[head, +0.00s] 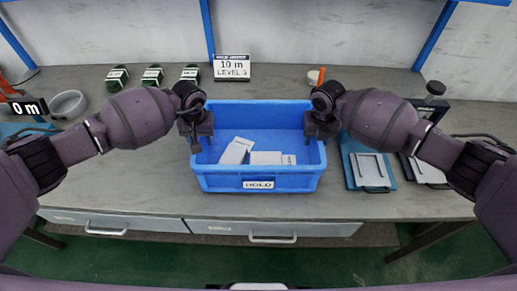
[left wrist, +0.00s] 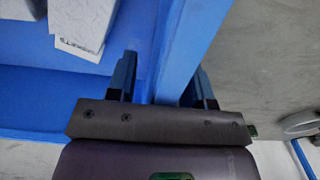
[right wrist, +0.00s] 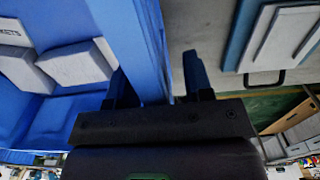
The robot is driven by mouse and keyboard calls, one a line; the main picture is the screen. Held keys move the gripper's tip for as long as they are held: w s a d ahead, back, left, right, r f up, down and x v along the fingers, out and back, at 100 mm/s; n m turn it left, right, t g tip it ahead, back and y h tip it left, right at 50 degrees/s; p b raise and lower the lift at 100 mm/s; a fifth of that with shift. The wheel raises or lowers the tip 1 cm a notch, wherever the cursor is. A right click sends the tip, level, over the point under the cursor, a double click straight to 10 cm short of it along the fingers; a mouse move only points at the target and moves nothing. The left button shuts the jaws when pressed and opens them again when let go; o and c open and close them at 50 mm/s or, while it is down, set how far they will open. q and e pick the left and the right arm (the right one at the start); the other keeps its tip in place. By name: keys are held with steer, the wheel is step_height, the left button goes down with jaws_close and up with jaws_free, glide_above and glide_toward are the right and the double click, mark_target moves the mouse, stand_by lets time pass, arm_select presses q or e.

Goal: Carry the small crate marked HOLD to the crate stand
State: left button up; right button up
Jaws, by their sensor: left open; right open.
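The blue crate (head: 225,183) marked HOLD sits on the grey workbench in the middle of the head view, with white boxes (head: 266,158) inside. My left gripper (head: 195,143) is at the crate's left wall. In the left wrist view its open fingers (left wrist: 160,85) stand on either side of the blue wall (left wrist: 182,40). My right gripper (head: 318,140) is at the crate's right wall. In the right wrist view its open fingers (right wrist: 157,88) stand on either side of that wall (right wrist: 132,40). The crate stand cannot be made out in these views.
A blue clipboard-like holder (head: 370,172) lies close to the crate's right. Bench drawers (head: 270,230) are below the front edge. The bench left of the crate is mostly clear.

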arm_select(q)
jaws_close()
arm_select(e)
jaws_close()
arm_select(q)
steer(key=shift+r, duration=0.2)
arm_select(e)
steer(key=shift+r, duration=0.25)
